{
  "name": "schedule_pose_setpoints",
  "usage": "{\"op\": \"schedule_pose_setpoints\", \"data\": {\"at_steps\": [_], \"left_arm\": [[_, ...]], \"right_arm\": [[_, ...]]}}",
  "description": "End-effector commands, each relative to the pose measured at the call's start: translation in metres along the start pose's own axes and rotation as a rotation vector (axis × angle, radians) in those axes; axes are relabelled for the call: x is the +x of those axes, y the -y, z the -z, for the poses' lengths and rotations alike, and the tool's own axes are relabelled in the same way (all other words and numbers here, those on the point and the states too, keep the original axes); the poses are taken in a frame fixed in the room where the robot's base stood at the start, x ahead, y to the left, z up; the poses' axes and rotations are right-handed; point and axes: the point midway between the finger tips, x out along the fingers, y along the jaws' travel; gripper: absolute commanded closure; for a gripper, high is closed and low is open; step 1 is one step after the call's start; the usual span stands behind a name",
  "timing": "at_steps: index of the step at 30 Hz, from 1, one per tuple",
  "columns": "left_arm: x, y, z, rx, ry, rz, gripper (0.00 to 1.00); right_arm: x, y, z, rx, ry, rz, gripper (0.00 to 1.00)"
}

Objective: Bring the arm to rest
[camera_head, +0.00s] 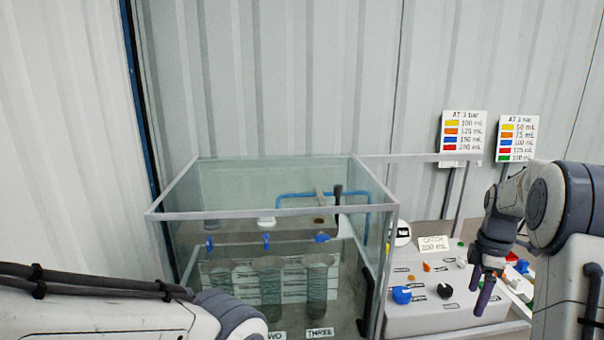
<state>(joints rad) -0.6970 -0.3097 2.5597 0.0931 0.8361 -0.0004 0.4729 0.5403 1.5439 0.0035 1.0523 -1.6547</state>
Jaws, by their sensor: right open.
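My right arm comes in from the right edge. Its gripper (484,286) hangs over the right part of the white control panel (428,318), fingers pointing down and apart, with nothing seen between them. Whether the fingertips touch the panel, I cannot tell. My left arm (130,312) crosses the bottom left corner. Its gripper is outside the picture.
A glass tank (168,214) with several clear cylinders (316,284) inside stands in the middle. The panel carries a blue knob (401,295), a black knob (445,291) and a "CATCH 200 mL" sign (433,244). Two colour charts (463,137) stand behind.

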Motion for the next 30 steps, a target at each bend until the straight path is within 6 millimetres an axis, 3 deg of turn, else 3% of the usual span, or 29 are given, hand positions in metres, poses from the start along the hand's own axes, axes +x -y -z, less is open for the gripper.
{"op": "schedule_pose_setpoints", "data": {"at_steps": [11,17,20,24,27,30], "left_arm": [[0.000,0.000,0.000,0.000,0.000,0.000,0.50],[0.000,0.000,0.000,0.000,0.000,0.000,0.50],[0.000,0.000,0.000,0.000,0.000,0.000,0.50],[0.000,0.000,0.000,0.000,0.000,0.000,0.50],[0.000,0.000,0.000,0.000,0.000,0.000,0.50],[0.000,0.000,0.000,0.000,0.000,0.000,0.50]], "right_arm": [[-0.017,0.036,0.084,0.064,-0.013,-0.006,0.16],[-0.029,0.088,0.150,0.136,-0.027,-0.007,0.16],[-0.036,0.137,0.190,0.192,-0.039,-0.004,0.16],[-0.040,0.234,0.233,0.300,-0.059,0.010,0.16],[-0.036,0.299,0.240,0.381,-0.067,0.026,0.16],[-0.030,0.348,0.235,0.451,-0.071,0.041,0.16]]}}
